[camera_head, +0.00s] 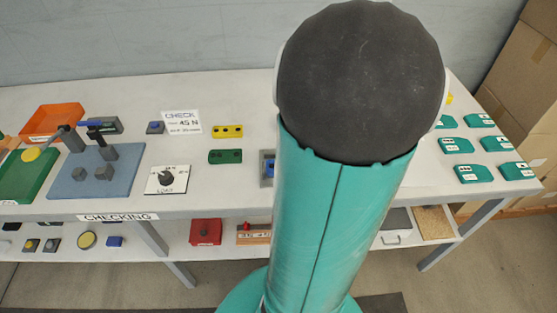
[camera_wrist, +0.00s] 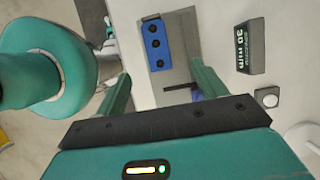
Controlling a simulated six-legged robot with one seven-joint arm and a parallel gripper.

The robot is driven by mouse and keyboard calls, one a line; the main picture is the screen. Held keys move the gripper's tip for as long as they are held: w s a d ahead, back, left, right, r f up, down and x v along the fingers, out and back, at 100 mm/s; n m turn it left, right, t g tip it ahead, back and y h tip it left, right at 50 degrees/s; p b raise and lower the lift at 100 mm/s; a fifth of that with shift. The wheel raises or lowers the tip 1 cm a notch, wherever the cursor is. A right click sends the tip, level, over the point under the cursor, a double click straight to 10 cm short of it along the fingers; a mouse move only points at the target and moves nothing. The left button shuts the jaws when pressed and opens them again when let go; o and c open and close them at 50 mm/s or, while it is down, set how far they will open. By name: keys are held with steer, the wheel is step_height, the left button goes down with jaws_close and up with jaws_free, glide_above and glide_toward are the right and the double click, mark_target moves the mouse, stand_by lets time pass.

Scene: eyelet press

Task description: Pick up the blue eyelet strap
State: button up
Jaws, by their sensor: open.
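The blue eyelet strap (camera_wrist: 156,45) shows in the wrist view as a small bar with a row of dark holes. My gripper is not seen in the head view.
A yellow strap (camera_head: 228,131) and a green strap (camera_head: 225,156) lie left of my arm, near a load dial (camera_head: 166,186). A blue plate with a press (camera_head: 95,180) stands further left. Several teal blocks (camera_head: 456,145) lie right. A black 30 mm block (camera_wrist: 251,50) is beside the fixture.

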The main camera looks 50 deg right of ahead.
steer(key=x, duration=0.7)
steer(key=shift+a+f, duration=0.2)
steer(key=shift+f, duration=0.15)
steer(key=shift+s+x, duration=0.1)
steer(key=shift+x, duration=1.15)
steer(key=shift+s+x, duration=0.15)
steer(key=shift+x, duration=1.15)
steer(key=shift+a+f, duration=0.15)
steer(key=shift+f, duration=0.1)
steer(key=c, duration=1.1)
steer(key=shift+r, duration=0.15)
steer(key=shift+c, duration=0.2)
